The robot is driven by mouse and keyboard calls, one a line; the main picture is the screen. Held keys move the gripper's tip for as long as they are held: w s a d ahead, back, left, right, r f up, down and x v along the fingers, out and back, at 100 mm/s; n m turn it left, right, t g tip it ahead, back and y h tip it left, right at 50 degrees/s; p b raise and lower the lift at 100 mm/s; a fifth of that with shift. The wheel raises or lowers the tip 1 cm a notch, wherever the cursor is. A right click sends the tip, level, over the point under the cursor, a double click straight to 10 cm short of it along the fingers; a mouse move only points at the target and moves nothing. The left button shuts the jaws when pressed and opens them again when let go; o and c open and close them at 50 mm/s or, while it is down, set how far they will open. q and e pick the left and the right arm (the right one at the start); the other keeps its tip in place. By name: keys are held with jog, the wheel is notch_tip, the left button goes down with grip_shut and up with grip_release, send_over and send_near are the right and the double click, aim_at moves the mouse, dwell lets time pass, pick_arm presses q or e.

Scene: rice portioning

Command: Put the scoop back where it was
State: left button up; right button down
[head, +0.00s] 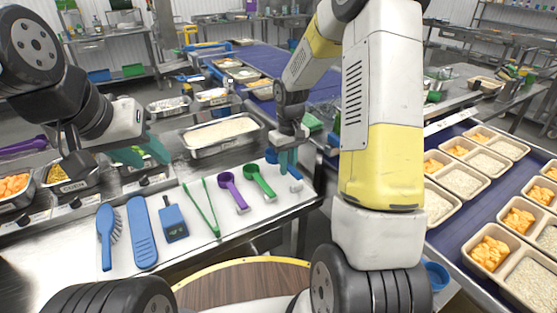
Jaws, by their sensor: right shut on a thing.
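My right gripper (288,160) is at the right end of the tool row on the white work surface (262,217). It is shut on a blue scoop (296,173), which is largely hidden by the fingers. The scoop is low, at or just above the surface; I cannot tell whether it touches. A green scoop (258,178) and a purple scoop (230,186) lie to its left. My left gripper (146,152) hangs over the back left of the counter, its teal fingers apart and empty.
Green tongs (208,212), a blue dustpan-like tool (173,222), a blue spatula (143,236) and a blue brush (106,236) lie further left. A rice tray (190,152) stands behind. Food trays (490,262) line the conveyor at right.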

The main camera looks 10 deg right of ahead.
aim_at(287, 181)
jog(key=shift+w+d+f, duration=0.1)
jog(key=shift+w, duration=0.5)
jog(key=shift+f, duration=1.65)
jog(key=shift+f, duration=0.1)
jog(key=c, duration=1.3)
grip_release()
